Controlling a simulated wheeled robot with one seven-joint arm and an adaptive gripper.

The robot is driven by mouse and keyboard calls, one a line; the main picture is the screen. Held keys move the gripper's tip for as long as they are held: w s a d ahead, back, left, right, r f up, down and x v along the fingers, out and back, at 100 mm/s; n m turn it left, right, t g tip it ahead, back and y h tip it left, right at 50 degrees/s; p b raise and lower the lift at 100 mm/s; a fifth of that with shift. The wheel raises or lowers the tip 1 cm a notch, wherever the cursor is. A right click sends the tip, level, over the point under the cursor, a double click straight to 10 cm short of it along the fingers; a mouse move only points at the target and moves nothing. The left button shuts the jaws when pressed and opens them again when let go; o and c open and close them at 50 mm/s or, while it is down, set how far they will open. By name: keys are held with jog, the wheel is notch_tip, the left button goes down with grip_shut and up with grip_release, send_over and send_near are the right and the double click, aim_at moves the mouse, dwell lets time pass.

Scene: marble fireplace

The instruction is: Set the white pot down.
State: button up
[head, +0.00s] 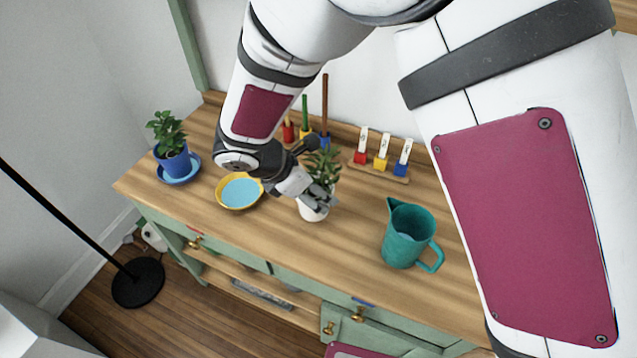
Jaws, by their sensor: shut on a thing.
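The white pot (312,212) holds a leafy green plant (324,165) and is upright over the middle of the wooden tabletop (290,248). My gripper (318,199) reaches it from the upper left and is shut on it near its rim. The gripper and leaves hide part of the pot. I cannot tell whether the pot's base touches the tabletop or is slightly above it.
A yellow-rimmed bowl with a blue inside (240,192) is left of the pot. A blue pot (175,163) stands on a blue saucer (193,174) at the far left. A teal jug (405,237) is to the right. Colored blocks (381,162) stand behind. The front middle is clear.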

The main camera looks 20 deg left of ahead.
jog(key=shift+f, duration=1.6)
jog(key=shift+f, duration=0.1)
jog(key=o, duration=1.5)
